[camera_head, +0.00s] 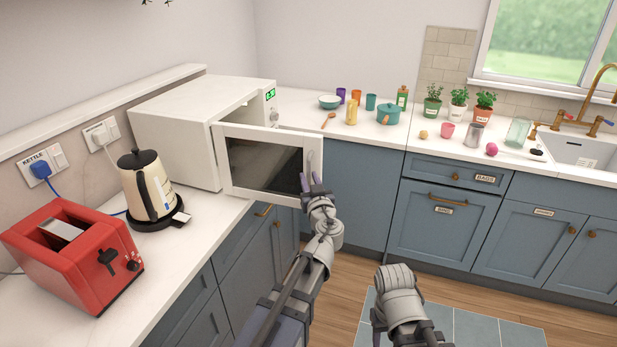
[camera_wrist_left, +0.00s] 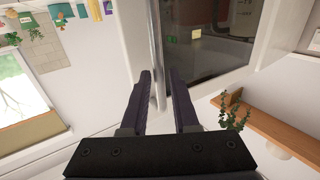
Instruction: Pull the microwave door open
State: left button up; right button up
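The white microwave (camera_head: 185,125) stands on the left counter. Its door (camera_head: 265,160), with a dark window and white frame, is swung partly open toward me. My left gripper (camera_head: 316,186) is at the door's free right edge, near the handle (camera_head: 310,160). In the left wrist view the two dark fingers of my left gripper (camera_wrist_left: 161,75) are apart, with the pale upright handle bar (camera_wrist_left: 157,45) between them and a gap showing. The door's dark window (camera_wrist_left: 205,40) is beside it. My right arm shows low in the head view, but its gripper is not visible.
A kettle (camera_head: 150,188) and a red toaster (camera_head: 72,252) stand left of the microwave. Several cups, a teal pot (camera_head: 388,114) and potted herbs (camera_head: 458,103) stand on the back counter. The floor (camera_head: 345,270) between the counters and me is clear.

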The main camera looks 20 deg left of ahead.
pick_arm(q)
jog(key=v, duration=0.6)
jog(key=s+f+m+g+h+p, duration=0.1)
jog(key=s+f+m+g+p, duration=0.1)
jog(key=s+f+g, duration=0.95)
jog(key=s+d+f+m+g+h, duration=0.4)
jog(key=s+d+f+m+h, duration=0.2)
jog(key=s+d, duration=0.6)
notch_tip(320, 180, down, 2)
jog(key=shift+s+f+m+g, duration=0.1)
jog(key=shift+s+m+g, duration=0.25)
jog(key=shift+m, duration=0.25)
